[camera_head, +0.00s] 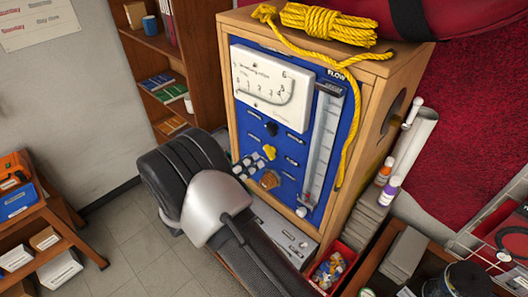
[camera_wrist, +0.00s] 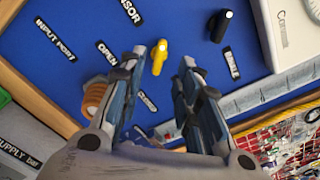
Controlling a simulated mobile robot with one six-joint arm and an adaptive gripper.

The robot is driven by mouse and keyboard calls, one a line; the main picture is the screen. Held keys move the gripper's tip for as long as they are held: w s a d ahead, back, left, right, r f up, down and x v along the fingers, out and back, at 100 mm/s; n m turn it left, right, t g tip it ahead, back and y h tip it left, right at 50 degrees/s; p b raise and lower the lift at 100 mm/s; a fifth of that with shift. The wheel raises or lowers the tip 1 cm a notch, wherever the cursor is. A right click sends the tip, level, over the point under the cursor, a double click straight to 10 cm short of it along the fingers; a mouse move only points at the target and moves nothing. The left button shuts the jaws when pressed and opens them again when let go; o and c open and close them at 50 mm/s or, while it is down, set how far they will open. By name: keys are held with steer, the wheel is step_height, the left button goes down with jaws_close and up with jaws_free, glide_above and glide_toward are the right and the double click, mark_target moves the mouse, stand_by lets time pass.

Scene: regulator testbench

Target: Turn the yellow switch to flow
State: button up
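The yellow switch (camera_head: 269,152) sits on the blue panel (camera_head: 307,82) of the wooden-framed testbench, below a black knob (camera_head: 271,129) and above an orange-brown fitting (camera_head: 270,180). In the wrist view the yellow switch (camera_wrist: 160,58) shows between the two fingertips of my gripper (camera_wrist: 163,60). The fingers are apart, with a gap on the switch's right side; the left fingertip appears very near it. I cannot tell whether it touches. In the head view my gripper is mostly hidden by my dark arm. The labels near the switch are too small to read there.
A white gauge (camera_head: 272,80) and a tall flow tube (camera_head: 320,145) are on the panel. Yellow rope (camera_head: 328,22) lies on top and hangs down the right side. In the wrist view, an orange ribbed fitting (camera_wrist: 95,98) is left of the fingers and a black knob (camera_wrist: 222,25) above right.

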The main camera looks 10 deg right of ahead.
mark_target(266, 153)
steer(key=x, duration=0.6)
steer(key=shift+w+d+p, duration=0.1)
steer(key=shift+d+p, duration=0.05)
steer(key=shift+p, duration=0.25)
jaws_close()
